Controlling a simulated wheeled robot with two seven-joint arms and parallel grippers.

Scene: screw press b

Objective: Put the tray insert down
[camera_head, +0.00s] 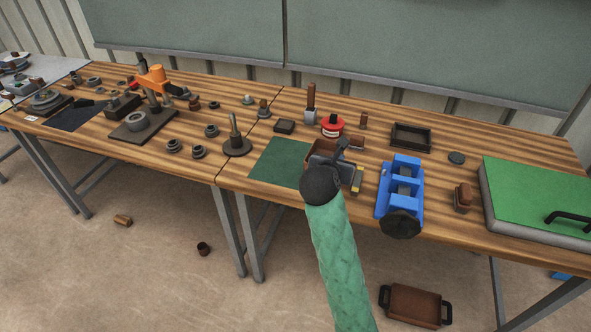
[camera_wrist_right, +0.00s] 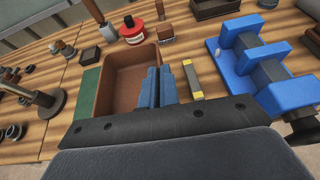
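The tray insert, a brown open box (camera_head: 322,149), is at the right edge of the green mat (camera_head: 277,160) on the wooden bench. In the right wrist view the tray insert (camera_wrist_right: 128,72) looks empty and roughly level. My right gripper (camera_head: 338,157) is at its right side, and its two dark blue fingers (camera_wrist_right: 157,86) are close together around the right wall. I cannot tell whether the tray insert's bottom touches the bench or hangs just above it. My left gripper is not in view.
A blue vise (camera_head: 402,187) stands right of my right gripper. A yellow-ended bar (camera_head: 357,181) lies between them. Behind are a red round container (camera_head: 332,126) and a dark tray (camera_head: 411,137). The green mat's left part is clear.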

